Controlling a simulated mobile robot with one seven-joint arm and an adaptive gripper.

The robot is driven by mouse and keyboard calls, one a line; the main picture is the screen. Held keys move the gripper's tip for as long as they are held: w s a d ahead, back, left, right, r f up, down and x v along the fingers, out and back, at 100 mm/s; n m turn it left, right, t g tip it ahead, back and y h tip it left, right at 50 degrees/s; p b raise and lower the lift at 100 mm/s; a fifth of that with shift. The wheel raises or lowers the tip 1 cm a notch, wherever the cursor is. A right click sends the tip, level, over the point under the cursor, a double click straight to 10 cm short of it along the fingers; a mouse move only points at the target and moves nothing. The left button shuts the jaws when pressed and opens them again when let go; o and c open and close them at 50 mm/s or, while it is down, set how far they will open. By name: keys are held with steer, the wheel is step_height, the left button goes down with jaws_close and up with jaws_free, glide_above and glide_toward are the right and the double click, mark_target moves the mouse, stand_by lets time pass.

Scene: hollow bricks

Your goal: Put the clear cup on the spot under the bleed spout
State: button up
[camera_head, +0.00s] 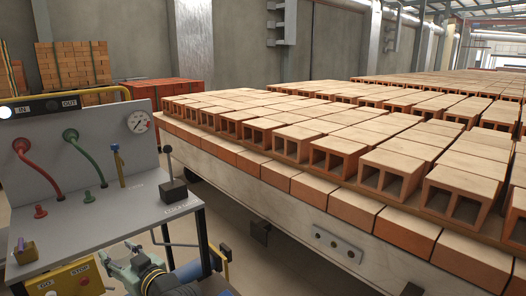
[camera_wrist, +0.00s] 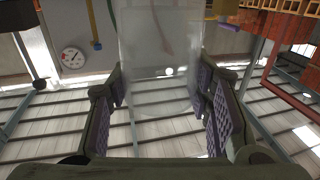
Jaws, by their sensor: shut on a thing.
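The clear cup (camera_wrist: 160,45) is a see-through, whitish cylinder in the wrist view. It stands between the two padded fingers of my gripper (camera_wrist: 160,92), which is shut on it. In the head view my gripper (camera_head: 119,264) is low at the front of the grey bench, near its lower edge; I cannot make out the cup there. No spot under a spout is clearly visible.
The grey bench (camera_head: 110,212) carries a red hose (camera_head: 38,168), a green hose (camera_head: 88,160), a gauge (camera_head: 138,122) and a black-knobbed lever (camera_head: 168,152). A yellow GO/STOP box (camera_head: 68,280) hangs at its front. A long kiln car of hollow bricks (camera_head: 340,155) fills the right.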

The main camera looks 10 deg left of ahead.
steer(key=w+d+f+m+t+h, duration=0.4)
steer(key=w+d+f, duration=0.2)
steer(key=d+f, duration=0.35)
steer(key=w+d+f+m+t+h, duration=0.35)
steer(key=w+d+f, duration=0.25)
steer(key=d+f, duration=0.4)
steer(key=s+d+f+m+t+h, duration=0.1)
steer(key=s+d+f+m+h, duration=0.1)
steer(key=d+f, duration=0.7)
steer(key=s+d+f+m+t+h, duration=0.1)
steer(key=s+d+f+m+h, duration=0.2)
steer(key=d+f+h, duration=0.3)
steer(key=s+d+f, duration=0.1)
steer(key=d+f, duration=0.3)
steer(key=d, duration=0.3)
steer(key=shift+s+f, duration=0.3)
